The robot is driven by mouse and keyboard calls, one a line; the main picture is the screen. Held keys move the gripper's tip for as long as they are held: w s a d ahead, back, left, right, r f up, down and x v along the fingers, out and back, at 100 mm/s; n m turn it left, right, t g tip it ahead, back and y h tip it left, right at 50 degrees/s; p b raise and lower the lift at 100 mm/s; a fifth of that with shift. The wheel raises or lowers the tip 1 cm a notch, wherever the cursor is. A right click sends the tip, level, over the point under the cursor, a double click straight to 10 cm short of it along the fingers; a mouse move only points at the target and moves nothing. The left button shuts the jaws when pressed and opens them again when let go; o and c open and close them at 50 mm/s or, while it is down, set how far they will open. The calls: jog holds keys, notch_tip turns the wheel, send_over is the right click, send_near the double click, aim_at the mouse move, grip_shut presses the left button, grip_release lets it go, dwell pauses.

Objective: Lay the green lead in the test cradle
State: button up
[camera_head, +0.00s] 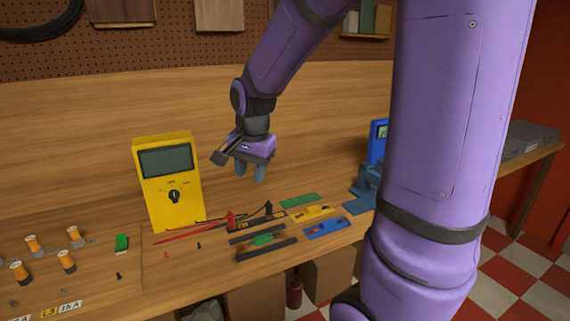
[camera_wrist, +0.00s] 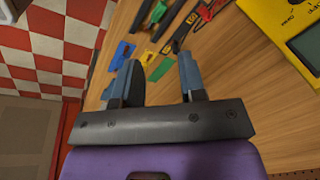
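A small green piece (camera_head: 264,239), which may be the green lead, lies on a long dark holder (camera_head: 283,246) at the bench's front; it also shows in the wrist view (camera_wrist: 158,13). A second dark strip (camera_head: 244,226) with yellow marks lies behind it, by the red and black probes (camera_head: 231,219). I cannot tell for sure which one is the test cradle. A flat green plate (camera_head: 299,201) lies to the right. My gripper (camera_head: 250,171) is open and empty, pointing down well above the bench behind these parts; its two fingers (camera_wrist: 160,82) stand apart in the wrist view.
A yellow multimeter (camera_head: 168,182) stands at the left. A yellow plate (camera_head: 313,213) and a blue plate (camera_head: 325,227) carry small parts. A blue device (camera_head: 366,190) stands at right. Orange cylinders (camera_head: 33,244) and a green block (camera_head: 121,243) are far left.

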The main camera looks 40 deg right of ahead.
jog(key=s+a+r+n+t, duration=0.1)
jog(key=s+a+r+n, duration=0.1)
jog(key=s, duration=0.4)
jog(key=s+a+r+n+t, duration=0.1)
jog(key=s+a+r+n, duration=0.1)
jog(key=s+r+n, duration=0.2)
jog(key=s+a+r+n+t, duration=0.1)
jog(key=s+r+n, duration=0.3)
jog(key=s, duration=0.5)
jog(key=a+n, duration=0.1)
jog(key=n, duration=0.1)
jog(key=shift+a+n, duration=0.15)
jog(key=shift+n, duration=0.15)
jog(key=shift+w, duration=0.1)
dwell(0.7)
